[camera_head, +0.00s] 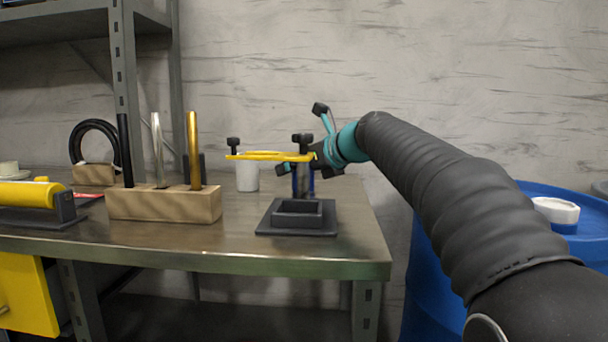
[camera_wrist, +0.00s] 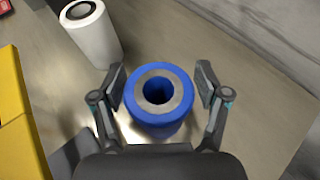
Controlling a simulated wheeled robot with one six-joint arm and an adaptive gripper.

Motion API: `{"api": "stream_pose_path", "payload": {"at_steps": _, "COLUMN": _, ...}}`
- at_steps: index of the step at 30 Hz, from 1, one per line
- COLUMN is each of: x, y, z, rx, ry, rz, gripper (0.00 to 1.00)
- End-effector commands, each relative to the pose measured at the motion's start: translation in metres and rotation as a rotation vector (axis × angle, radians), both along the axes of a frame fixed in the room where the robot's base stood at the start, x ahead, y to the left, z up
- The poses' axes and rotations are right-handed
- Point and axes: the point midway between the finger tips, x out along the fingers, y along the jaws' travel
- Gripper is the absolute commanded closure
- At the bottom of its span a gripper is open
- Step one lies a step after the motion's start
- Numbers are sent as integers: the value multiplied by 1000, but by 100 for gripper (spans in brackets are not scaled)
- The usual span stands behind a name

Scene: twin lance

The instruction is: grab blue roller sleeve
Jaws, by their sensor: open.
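The blue roller sleeve (camera_wrist: 137,113) stands upright in the wrist view, a blue tube with a grey end ring and a dark bore. My gripper (camera_wrist: 161,80) is open, with one finger on each side of the sleeve's upper end. Small gaps show between the fingers and the sleeve, and nothing is gripped. In the head view, only a strip of the blue sleeve (camera_head: 311,184) shows behind a grey post. My gripper also shows there, partly hidden behind the yellow bar.
A yellow bar (camera_head: 262,156) with black knobs stands over a dark square base (camera_head: 296,229), in front of the sleeve. A white cylinder (camera_head: 247,178) stands to the left. A wooden block (camera_head: 164,205) holds upright rods. A blue barrel (camera_head: 425,270) stands right of the table (camera_head: 230,247).

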Motion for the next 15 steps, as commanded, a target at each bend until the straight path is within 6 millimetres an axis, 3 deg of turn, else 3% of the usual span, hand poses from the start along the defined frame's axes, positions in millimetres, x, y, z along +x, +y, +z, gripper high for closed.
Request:
{"api": "stream_pose_path", "payload": {"at_steps": 6, "x": 1, "y": 1, "z": 0, "rx": 0, "ry": -2, "rz": -1, "gripper": 25}}
{"api": "stream_pose_path", "payload": {"at_steps": 14, "x": 0, "y": 1, "z": 0, "rx": -1, "ry": -1, "rz": 0, "gripper": 90}}
{"api": "stream_pose_path", "payload": {"at_steps": 15, "x": 0, "y": 1, "z": 0, "rx": 0, "ry": -1, "rz": 0, "gripper": 92}}
